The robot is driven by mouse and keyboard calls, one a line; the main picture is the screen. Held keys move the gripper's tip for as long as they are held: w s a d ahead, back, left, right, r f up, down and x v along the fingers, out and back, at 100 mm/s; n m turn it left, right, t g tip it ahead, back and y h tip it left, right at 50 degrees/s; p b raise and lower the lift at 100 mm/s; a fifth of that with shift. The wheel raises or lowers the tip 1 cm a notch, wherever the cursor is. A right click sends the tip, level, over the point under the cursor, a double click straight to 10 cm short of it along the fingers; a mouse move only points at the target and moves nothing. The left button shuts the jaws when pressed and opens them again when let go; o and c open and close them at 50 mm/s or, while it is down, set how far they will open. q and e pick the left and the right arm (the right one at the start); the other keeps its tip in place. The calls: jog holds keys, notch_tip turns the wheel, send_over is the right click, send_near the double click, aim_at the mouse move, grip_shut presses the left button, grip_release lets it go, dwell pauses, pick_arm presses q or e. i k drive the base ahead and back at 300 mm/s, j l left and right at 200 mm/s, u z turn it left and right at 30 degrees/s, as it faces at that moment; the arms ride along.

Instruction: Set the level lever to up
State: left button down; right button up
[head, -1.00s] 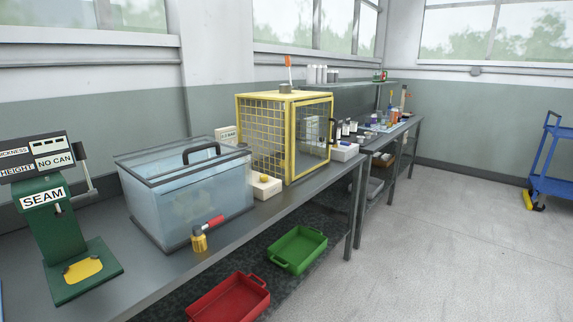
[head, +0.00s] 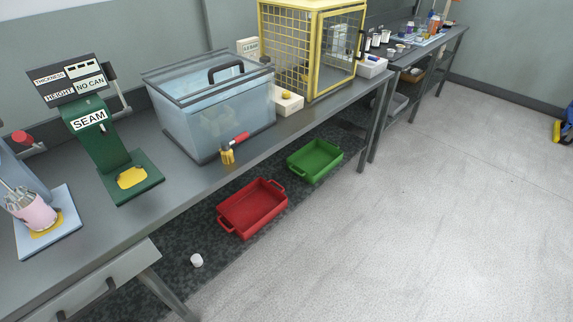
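No part reads clearly as the level lever. A red-handled lever (head: 239,138) sits on a yellow brass-like valve (head: 227,155) at the front of the clear water tank (head: 240,115); its handle points right and slightly upward. A grey arm (head: 118,88) stands beside the green SEAM gauge (head: 108,150), whose display reads NO CAN. A red knob (head: 22,138) on a grey rod shows at the left edge, behind a blue machine. I cannot tell which one is the level lever. Neither of my grippers is in view.
A yellow mesh cage (head: 310,50) stands right of the tank. A red tray (head: 252,208) and a green tray (head: 315,160) lie below the bench (head: 190,185). A small white cylinder (head: 196,260) lies on the dark mat.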

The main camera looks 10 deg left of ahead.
aim_at(20, 137)
jog(key=u, duration=1.7)
jog(key=j, duration=0.15)
